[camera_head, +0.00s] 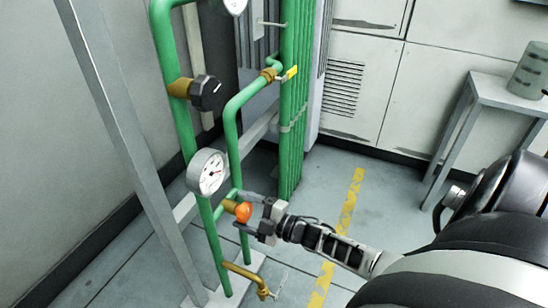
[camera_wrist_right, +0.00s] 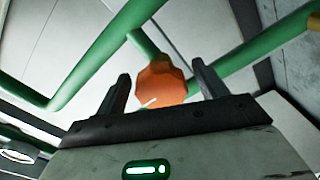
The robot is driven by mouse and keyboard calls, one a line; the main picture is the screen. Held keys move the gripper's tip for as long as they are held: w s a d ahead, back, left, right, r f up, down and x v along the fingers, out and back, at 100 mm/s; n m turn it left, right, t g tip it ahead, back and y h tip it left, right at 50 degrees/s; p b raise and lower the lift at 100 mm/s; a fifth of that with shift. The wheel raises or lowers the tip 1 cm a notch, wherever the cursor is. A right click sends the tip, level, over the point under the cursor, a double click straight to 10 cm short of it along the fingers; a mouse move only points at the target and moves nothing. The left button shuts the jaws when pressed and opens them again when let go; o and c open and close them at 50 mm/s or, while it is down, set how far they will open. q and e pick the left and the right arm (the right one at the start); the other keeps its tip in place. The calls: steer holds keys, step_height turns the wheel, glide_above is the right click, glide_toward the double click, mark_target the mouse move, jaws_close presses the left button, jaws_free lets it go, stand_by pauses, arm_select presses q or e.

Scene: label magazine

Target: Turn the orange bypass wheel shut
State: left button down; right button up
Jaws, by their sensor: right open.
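The orange bypass wheel (camera_head: 243,212) sits on a brass valve body (camera_head: 229,206) low on the green pipework. In the right wrist view the wheel (camera_wrist_right: 160,82) is faceted and carries a short white mark on its lower left. My right gripper (camera_head: 247,212) is open, with one finger on each side of the wheel. In the wrist view the fingers (camera_wrist_right: 163,90) stand apart from the wheel, with a gap on both sides. My left gripper is not in view.
A white-faced gauge (camera_head: 207,172) is just above the wheel. A black knob (camera_head: 207,92) and a yellow-handled valve (camera_head: 290,73) are higher up. A brass tap (camera_head: 246,278) is below. A grey table (camera_head: 500,95) stands right; the floor between is clear.

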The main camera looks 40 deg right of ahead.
steer(key=shift+s+d, duration=0.1)
steer(key=shift+s, duration=0.15)
arm_select(q)
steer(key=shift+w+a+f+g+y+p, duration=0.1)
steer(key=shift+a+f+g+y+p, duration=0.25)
steer(key=shift+p, duration=0.35)
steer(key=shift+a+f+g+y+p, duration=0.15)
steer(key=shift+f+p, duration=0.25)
steer(key=shift+p, duration=0.3)
arm_select(e)
steer(key=v, duration=1.5)
steer(key=shift+s, duration=0.15)
steer(key=shift+d+f, duration=0.1)
